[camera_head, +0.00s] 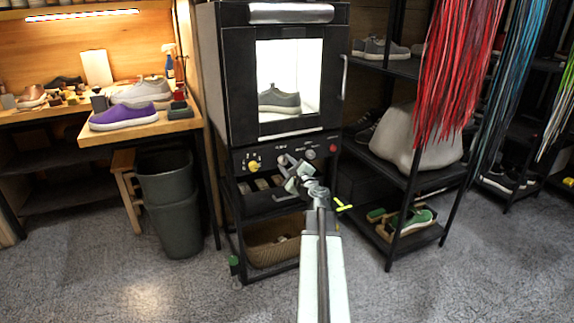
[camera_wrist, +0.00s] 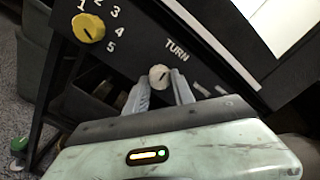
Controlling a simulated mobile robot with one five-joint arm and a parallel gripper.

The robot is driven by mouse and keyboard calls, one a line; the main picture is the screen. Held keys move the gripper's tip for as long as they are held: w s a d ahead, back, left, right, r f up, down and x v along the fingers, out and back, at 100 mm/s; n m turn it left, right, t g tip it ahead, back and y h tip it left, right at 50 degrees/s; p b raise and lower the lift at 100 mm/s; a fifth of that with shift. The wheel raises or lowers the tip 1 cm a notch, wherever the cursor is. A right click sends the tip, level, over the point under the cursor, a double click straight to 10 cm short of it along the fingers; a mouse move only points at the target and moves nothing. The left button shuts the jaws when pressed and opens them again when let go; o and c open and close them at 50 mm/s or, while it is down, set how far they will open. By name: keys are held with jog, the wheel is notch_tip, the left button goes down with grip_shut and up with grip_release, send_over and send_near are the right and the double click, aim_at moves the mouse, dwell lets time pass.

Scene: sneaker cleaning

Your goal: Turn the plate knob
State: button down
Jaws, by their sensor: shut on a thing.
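The plate knob (camera_wrist: 159,77) is a small pale round knob with a dark pointer mark. It sits on the black control panel (camera_wrist: 135,45) beside the printed word "TURN" in the wrist view. My gripper (camera_wrist: 160,86) is shut on this knob, with one grey finger on each side of it. In the camera_head view my gripper (camera_head: 287,162) reaches up to the front panel below the lit cabinet and hides most of the knob.
A yellow knob (camera_wrist: 88,28) with printed numbers is left of my gripper. A grey knob (camera_head: 310,153) and a red button (camera_head: 333,149) are to the right. A grey sneaker (camera_head: 279,99) stands inside the lit cabinet (camera_head: 228,70). A black shelf rack (camera_head: 410,180) stands close on the right.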

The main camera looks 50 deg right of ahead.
jog(key=n, duration=0.3)
jog(key=shift+s+n, duration=0.1)
jog(key=shift+n, duration=2.3)
jog(key=shift+a, duration=0.1)
jog(key=c, duration=1.1)
grip_release()
jog(key=shift+o, duration=0.2)
